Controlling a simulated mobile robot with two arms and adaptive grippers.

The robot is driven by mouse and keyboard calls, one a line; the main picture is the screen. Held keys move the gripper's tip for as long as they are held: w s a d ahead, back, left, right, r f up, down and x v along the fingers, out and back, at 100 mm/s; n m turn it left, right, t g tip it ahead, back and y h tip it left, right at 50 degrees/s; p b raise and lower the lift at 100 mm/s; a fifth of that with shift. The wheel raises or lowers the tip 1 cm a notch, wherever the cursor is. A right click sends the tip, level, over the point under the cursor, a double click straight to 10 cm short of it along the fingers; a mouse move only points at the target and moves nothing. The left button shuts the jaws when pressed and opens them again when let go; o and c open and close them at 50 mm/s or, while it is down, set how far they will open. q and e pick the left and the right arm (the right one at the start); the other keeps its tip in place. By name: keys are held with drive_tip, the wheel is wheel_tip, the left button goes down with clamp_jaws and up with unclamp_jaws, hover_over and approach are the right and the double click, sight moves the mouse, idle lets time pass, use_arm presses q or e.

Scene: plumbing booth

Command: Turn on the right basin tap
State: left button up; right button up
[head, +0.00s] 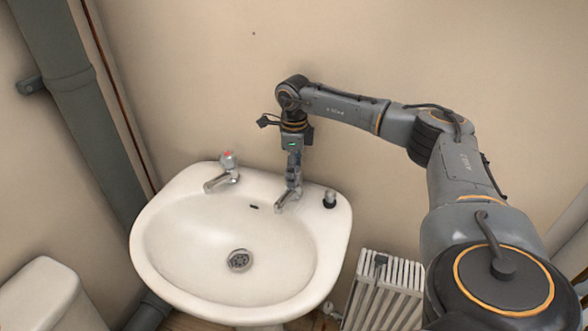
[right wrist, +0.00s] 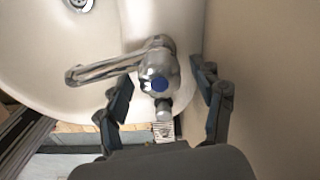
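The right basin tap (head: 284,203) is chrome and stands on the back right of the white basin (head: 143,243). In the right wrist view this tap (right wrist: 105,68) shows a blue cap, with its spout pointing left. My right gripper (head: 293,180) is above the tap, pointing down. In the right wrist view my right gripper (right wrist: 165,85) is open, with one finger on each side of the tap head and visible gaps between. I cannot see whether water runs from the spout. My left gripper is not in view.
The left tap (head: 228,163) has a red cap. A small dark-and-chrome item (head: 329,199) stands on the basin's right corner, close to my right gripper. The wall is close behind the taps. A white radiator (head: 385,295) is at lower right, a white cistern (head: 42,290) at lower left.

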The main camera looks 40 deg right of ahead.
drive_tip(key=c, duration=1.1)
drive_tip(key=shift+n, duration=0.4)
drive_tip(key=n+p, duration=0.1)
drive_tip(key=n, duration=0.3)
drive_tip(key=shift+n, duration=0.4)
drive_tip(key=n, duration=1.1)
drive_tip(key=shift+w+n, duration=0.1)
drive_tip(key=shift+n, duration=0.3)
drive_tip(key=n, duration=0.5)
drive_tip(key=shift+n, duration=0.3)
